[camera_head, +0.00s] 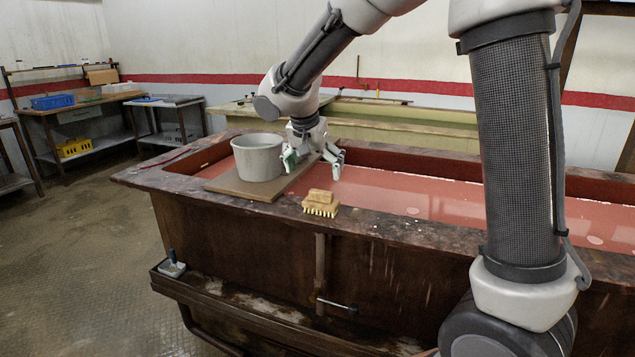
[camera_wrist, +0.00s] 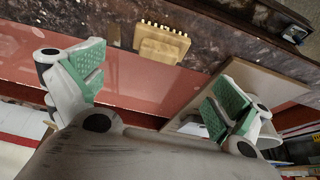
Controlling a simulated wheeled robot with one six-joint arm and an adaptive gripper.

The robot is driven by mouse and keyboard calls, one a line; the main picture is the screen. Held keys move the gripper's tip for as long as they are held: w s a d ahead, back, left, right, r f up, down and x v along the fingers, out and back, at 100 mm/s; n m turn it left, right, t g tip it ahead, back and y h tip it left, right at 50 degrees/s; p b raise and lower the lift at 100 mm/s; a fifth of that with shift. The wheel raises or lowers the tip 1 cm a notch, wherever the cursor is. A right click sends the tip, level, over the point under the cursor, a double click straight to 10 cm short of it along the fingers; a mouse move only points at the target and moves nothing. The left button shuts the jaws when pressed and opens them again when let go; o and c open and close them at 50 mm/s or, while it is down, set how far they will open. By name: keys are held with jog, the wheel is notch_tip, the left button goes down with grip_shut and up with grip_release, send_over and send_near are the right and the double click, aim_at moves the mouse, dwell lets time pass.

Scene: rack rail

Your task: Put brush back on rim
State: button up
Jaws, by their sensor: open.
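The wooden brush (camera_head: 321,203) with pale bristles lies on the near rim (camera_head: 375,221) of the large brown vat. In the wrist view the brush (camera_wrist: 161,44) shows on the stained dark rim (camera_wrist: 217,30), beyond and between my fingers. My gripper (camera_head: 315,162) is open and empty, above the vat just right of the grey bucket. In the wrist view my gripper (camera_wrist: 155,92) shows its two green finger pads spread wide apart. It is apart from the brush, which sits nearer the head camera.
The grey bucket (camera_head: 257,157) stands on a flat board (camera_head: 240,188) laid across the vat's left end, close to my gripper. Reddish liquid (camera_head: 420,196) fills the vat. A lower ledge (camera_head: 235,312) runs along the vat's front, with a small blue-handled tool (camera_head: 172,265) at its left end.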

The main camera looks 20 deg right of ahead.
jog(key=s+d+r+n+y, duration=0.15)
jog(key=s+d+r, duration=0.45)
jog(key=s+d, duration=0.6)
jog(key=s+d+n, duration=0.2)
jog(key=s, duration=0.7)
jog(key=s+d+f+n+y, duration=0.1)
jog(key=s+d+n, duration=0.2)
jog(key=s, duration=0.6)
jog(key=shift+s+d+f+n, duration=0.2)
jog(key=shift+s+d+n, duration=0.05)
jog(key=shift+s+n, duration=0.1)
